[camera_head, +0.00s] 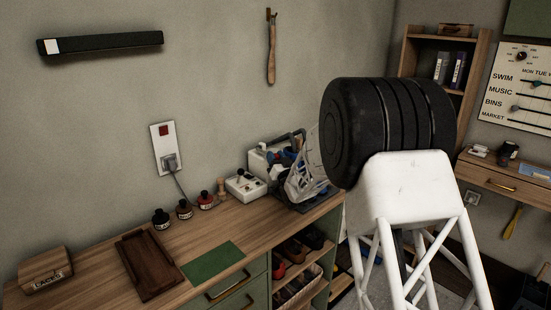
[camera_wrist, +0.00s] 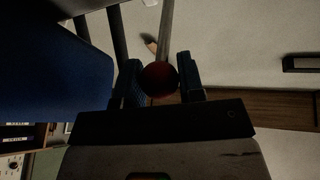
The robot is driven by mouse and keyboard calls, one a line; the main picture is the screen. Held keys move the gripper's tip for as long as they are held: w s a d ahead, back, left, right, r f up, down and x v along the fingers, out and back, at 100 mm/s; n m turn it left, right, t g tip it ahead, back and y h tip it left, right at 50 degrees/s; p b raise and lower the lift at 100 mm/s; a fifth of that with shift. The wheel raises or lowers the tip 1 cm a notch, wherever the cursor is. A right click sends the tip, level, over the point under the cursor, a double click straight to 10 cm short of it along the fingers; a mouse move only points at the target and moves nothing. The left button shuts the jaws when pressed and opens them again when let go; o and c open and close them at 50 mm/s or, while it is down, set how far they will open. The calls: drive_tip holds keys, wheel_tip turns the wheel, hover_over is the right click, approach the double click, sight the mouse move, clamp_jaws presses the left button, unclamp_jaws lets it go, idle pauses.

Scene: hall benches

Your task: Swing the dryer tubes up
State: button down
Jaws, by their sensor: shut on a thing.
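In the wrist view, the two dark blue-grey fingers of my gripper (camera_wrist: 160,66) are shut on a round dark red knob (camera_wrist: 159,79). A pale bar (camera_wrist: 166,35) runs away behind the knob. Dark tubes (camera_wrist: 118,32) and a large dark blue shape (camera_wrist: 45,85) are close beside the fingers on the left; I cannot tell how they join. In the head view, the dryer (camera_head: 285,145), with grey and blue tube-like parts, stands at the bench's back right. My arm covers much of that spot, and the knob is hidden there.
Left along the wooden bench (camera_head: 110,278) are several small bottles (camera_head: 184,209), a white box with knobs (camera_head: 245,185), a brown tray (camera_head: 149,264) and a green mat (camera_head: 214,262). Shoes (camera_head: 295,250) fill open shelves below.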

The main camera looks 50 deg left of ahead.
drive_tip(key=shift+r, duration=0.25)
drive_tip(key=shift+r+n+g+h, duration=0.3)
drive_tip(key=shift+r+g+h, duration=0.1)
drive_tip(key=shift+r+h, duration=0.25)
drive_tip(key=r+h, duration=0.1)
drive_tip(key=a+r+h, duration=0.1)
drive_tip(key=shift+r+n+g+h, duration=0.3)
drive_tip(key=shift+n+h, duration=0.05)
drive_tip(key=shift+n, duration=0.05)
drive_tip(key=shift+a+r+n+g+h, duration=0.2)
drive_tip(key=shift+a+r+h, duration=0.15)
drive_tip(key=shift+r+h, duration=0.25)
drive_tip(key=shift+a+r+n+g+h, duration=0.1)
drive_tip(key=shift+a+r+g+h, duration=0.15)
drive_tip(key=shift+r+h, duration=0.35)
drive_tip(key=shift+a+r+h, duration=0.4)
drive_tip(key=shift+a+h, duration=0.1)
drive_tip(key=shift+h, duration=0.3)
drive_tip(key=shift+a+r+h, duration=0.15)
drive_tip(key=shift+a+h, duration=0.05)
drive_tip(key=shift+h, duration=0.1)
